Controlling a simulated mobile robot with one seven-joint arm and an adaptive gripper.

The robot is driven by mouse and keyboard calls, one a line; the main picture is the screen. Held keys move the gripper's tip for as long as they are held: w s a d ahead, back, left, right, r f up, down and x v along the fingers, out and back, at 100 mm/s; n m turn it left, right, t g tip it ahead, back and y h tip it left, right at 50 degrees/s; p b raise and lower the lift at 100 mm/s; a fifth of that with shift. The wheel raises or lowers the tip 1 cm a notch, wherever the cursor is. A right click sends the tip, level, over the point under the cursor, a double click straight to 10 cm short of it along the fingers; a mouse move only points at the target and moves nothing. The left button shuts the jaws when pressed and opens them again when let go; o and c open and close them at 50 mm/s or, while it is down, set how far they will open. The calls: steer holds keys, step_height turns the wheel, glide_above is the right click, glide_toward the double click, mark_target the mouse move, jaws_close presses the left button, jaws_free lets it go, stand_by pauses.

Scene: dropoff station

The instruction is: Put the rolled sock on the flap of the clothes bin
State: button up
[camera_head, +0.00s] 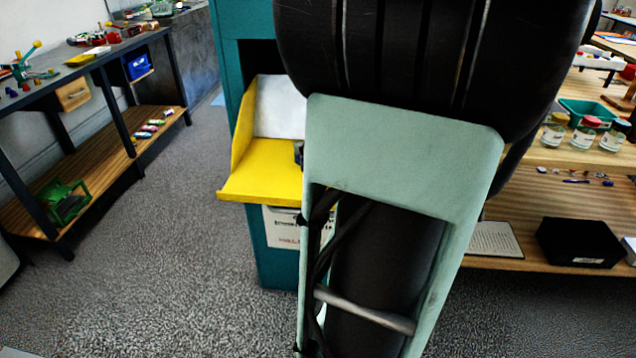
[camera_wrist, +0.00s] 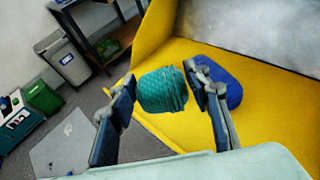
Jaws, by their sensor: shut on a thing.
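The rolled sock is a teal ribbed bundle (camera_wrist: 162,90) in the wrist view. My gripper (camera_wrist: 164,98) is shut on it, with one finger at each side. The yellow flap (camera_wrist: 185,128) of the clothes bin lies behind and below the sock, near the flap's edge; whether the sock touches it I cannot tell. In the head view the open flap (camera_head: 262,178) juts from the teal clothes bin (camera_head: 228,60). My own arm covers much of the bin there, and the sock is hidden.
A blue object (camera_wrist: 222,82) lies on the flap behind the right finger. A dark bench (camera_head: 75,60) with a wooden lower shelf stands at the left. A wooden shelf unit with jars (camera_head: 585,135) stands at the right. The grey carpet (camera_head: 150,260) between is clear.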

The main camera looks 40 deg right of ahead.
steer(key=shift+s+d+m+h+b, duration=0.3)
steer(key=shift+s+d+h, duration=0.1)
steer(key=shift+s+d, duration=0.15)
steer(key=a+b+x, duration=0.2)
steer(key=x, duration=0.7)
steer(key=b, duration=0.2)
glide_above(282, 178)
steer(key=f, duration=0.5)
steer(key=shift+s+d+f, duration=0.15)
steer(key=shift+s+f, duration=0.1)
steer(key=shift+s, duration=0.05)
steer(key=shift+w+f, duration=0.15)
steer(key=shift+f, duration=0.05)
steer(key=shift+w+f+b, duration=0.2)
steer(key=shift+f+b, duration=0.65)
steer(key=shift+f, duration=0.85)
steer(key=shift+f, duration=0.1)
steer(key=o, duration=0.6)
steer(key=shift+f, duration=0.1)
steer(key=shift+o, duration=1)
